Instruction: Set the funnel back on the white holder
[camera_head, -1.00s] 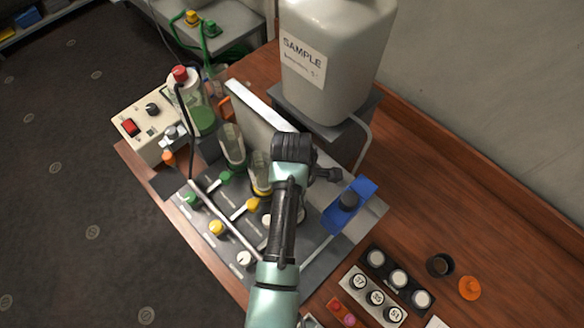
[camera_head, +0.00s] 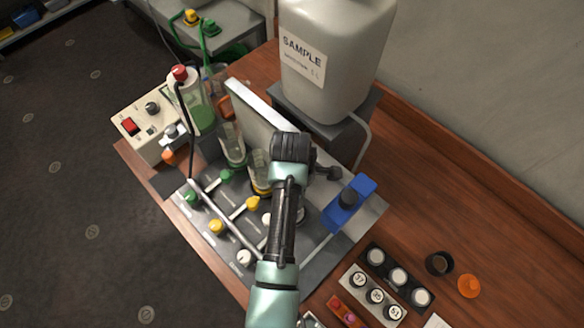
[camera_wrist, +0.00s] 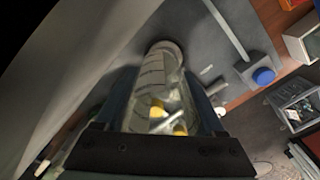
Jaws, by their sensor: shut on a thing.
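In the wrist view, my gripper (camera_wrist: 163,108) is shut around a clear, see-through cylindrical funnel (camera_wrist: 158,82) with a pale round rim at its far end. Yellow and white parts show through its wall. In the head view, my wrist and arm hang over the grey rig and hide the fingers and most of the held funnel. A white knob (camera_head: 266,219) shows just left of my arm on the rig. The white holder itself is largely hidden by my arm, so I cannot tell whether the funnel touches it.
Two other clear funnels stand left of my arm, in the green place (camera_head: 231,146) and the yellow place (camera_head: 257,170). An upright pale panel (camera_head: 262,112) is close behind them. A blue block (camera_head: 359,190) is at right, and a large sample canister (camera_head: 340,75) stands behind.

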